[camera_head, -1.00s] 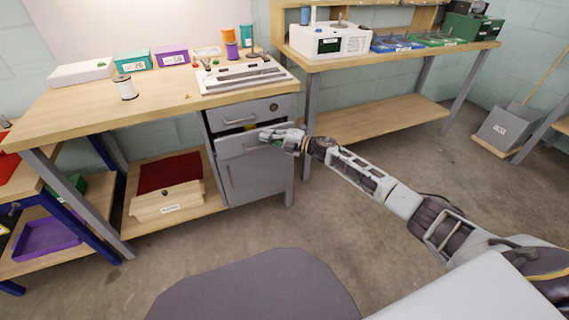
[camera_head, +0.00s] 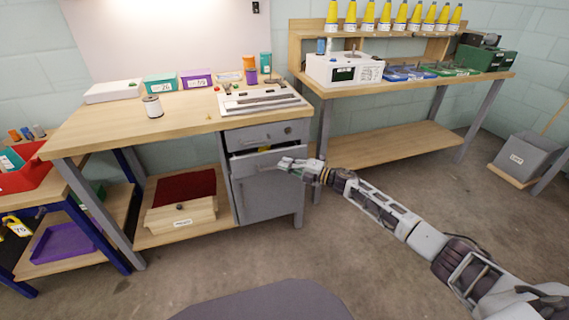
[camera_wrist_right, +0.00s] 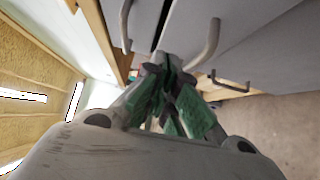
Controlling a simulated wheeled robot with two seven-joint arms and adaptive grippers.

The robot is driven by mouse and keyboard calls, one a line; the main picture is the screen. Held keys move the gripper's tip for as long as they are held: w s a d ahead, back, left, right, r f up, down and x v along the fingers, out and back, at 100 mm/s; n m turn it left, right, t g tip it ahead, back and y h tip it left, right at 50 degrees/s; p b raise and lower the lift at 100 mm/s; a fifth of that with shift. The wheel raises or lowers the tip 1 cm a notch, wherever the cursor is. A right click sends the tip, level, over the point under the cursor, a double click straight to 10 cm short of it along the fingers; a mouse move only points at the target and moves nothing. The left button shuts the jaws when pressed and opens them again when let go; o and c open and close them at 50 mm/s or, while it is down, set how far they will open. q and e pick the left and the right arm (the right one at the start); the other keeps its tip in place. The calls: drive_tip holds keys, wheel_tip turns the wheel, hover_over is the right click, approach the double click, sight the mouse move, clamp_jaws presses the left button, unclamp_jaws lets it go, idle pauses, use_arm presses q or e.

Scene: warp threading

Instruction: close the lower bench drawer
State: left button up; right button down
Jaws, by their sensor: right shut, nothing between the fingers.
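The lower bench drawer (camera_head: 251,165) is the grey drawer under the shut top drawer (camera_head: 262,135). It stands partly out, with a gap above its front and something yellow (camera_head: 264,149) visible inside. My right gripper (camera_head: 283,163) is shut and empty at the right part of this drawer's front. Its hand hides some of the front; I cannot tell if it touches. In the right wrist view the green-padded fingers (camera_wrist_right: 168,90) are together beside a bar handle (camera_wrist_right: 210,46) and a dark gap (camera_wrist_right: 160,28) between grey panels. My left gripper is out of view.
A grey cabinet door (camera_head: 266,195) is below the drawer. The bench top (camera_head: 190,121) carries a white spool (camera_head: 152,106) and small boxes. A wooden box (camera_head: 180,215) sits on the shelf at left. The floor in front is open, with a dark grey rounded shape (camera_head: 265,303) nearest me.

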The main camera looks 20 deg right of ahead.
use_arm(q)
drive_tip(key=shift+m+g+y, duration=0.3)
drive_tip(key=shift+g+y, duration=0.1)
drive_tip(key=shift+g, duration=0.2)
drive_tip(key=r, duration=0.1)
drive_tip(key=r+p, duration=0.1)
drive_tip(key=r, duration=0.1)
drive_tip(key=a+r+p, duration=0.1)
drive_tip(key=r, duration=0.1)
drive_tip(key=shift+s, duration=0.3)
use_arm(e)
drive_tip(key=v, duration=0.9)
drive_tip(key=shift+r, duration=0.1)
